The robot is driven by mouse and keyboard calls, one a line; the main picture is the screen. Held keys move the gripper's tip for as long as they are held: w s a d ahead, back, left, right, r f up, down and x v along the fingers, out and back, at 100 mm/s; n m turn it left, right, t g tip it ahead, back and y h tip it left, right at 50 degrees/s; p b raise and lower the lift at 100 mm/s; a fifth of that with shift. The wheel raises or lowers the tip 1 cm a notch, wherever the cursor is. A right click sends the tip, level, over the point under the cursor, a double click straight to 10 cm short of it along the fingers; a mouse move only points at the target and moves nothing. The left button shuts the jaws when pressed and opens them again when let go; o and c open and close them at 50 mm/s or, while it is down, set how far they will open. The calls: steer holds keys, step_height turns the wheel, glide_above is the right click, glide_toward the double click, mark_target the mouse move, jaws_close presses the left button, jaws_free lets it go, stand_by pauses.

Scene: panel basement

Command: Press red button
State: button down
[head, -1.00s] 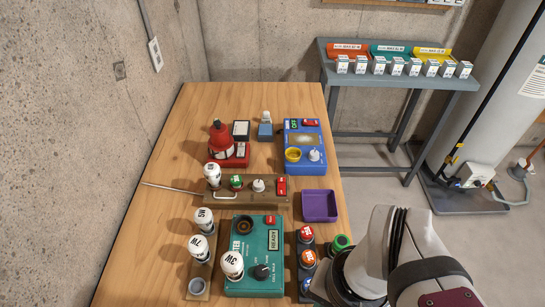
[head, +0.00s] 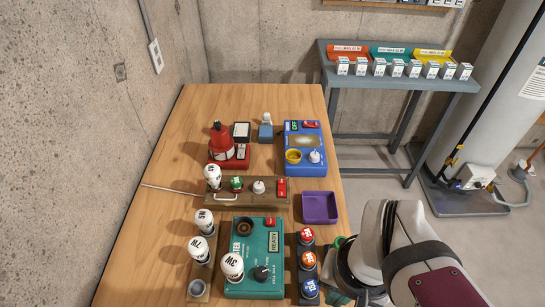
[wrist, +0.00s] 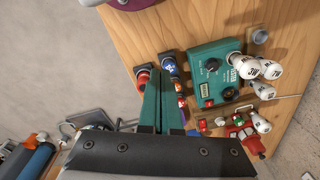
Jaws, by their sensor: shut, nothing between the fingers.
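A red button (head: 306,236) tops a dark strip, with an orange button (head: 309,259) and a blue button (head: 310,288) below it. In the wrist view the blue button (wrist: 170,67) shows just right of my fingertips, and the red button is partly hidden by the right finger. My gripper (wrist: 158,72) is shut and empty, with its teal fingers beside the strip. Whether it touches anything cannot be told. In the head view my arm hides most of the gripper.
Left of the strip stands a teal box (head: 240,273) with a READY display, a dial and its own small red button. A purple tray (head: 319,206), a blue box (head: 304,165) and a wooden block with bulbs and buttons (head: 268,197) stand farther back.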

steer(key=w+d+n+t+h, duration=0.35)
steer(key=w+d+n, duration=0.2)
steer(key=w, duration=0.55)
steer(key=n+t+y, duration=0.3)
steer(key=n+y, duration=0.6)
steer(key=n, duration=0.7)
glide_above(275, 223)
step_height(275, 223, down, 5)
steer(key=shift+r, duration=0.1)
steer(key=shift+f, duration=4.45)
steer(key=shift+f, duration=0.4)
